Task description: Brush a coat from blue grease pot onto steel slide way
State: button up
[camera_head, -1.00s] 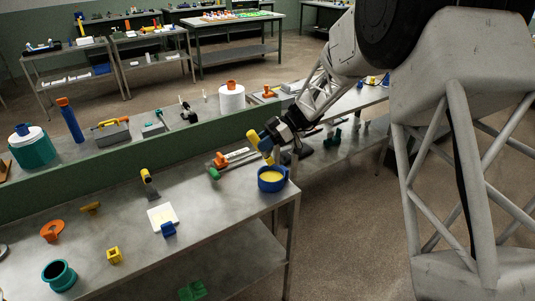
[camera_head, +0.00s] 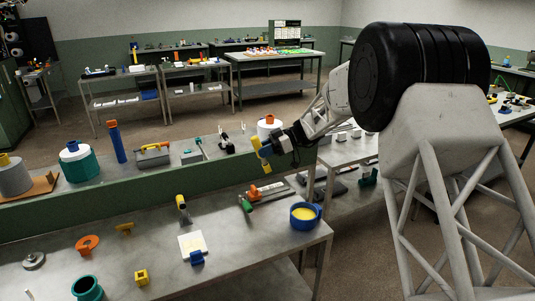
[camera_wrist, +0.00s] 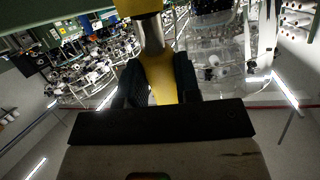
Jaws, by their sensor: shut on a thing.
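The blue grease pot (camera_head: 305,222) stands near the right end of the front bench, with yellow grease (camera_head: 305,213) showing inside. A steel slide way (camera_head: 280,188), with orange and green parts on or beside it, seems to lie just left of the pot. My gripper (camera_head: 272,148) is shut on a yellow-handled brush (camera_head: 257,143). It holds the brush in the air, above and behind the slide way in the picture and clear of the pot. In the wrist view the brush's yellow handle (camera_wrist: 160,78) sits between the dark fingers. Whether grease coats the bristles cannot be told.
A white pad (camera_head: 192,243) with a blue block (camera_head: 197,258) lies left of the slide way. A green ledge (camera_head: 100,202) runs along the bench's back. A white roll (camera_head: 264,130) stands behind my gripper.

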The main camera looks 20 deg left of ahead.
aim_at(264, 160)
jog(key=shift+f, duration=0.15)
jog(key=shift+f, duration=2.35)
jog(key=shift+r, duration=0.25)
jog(key=shift+r, duration=0.2)
jog(key=shift+f, duration=0.1)
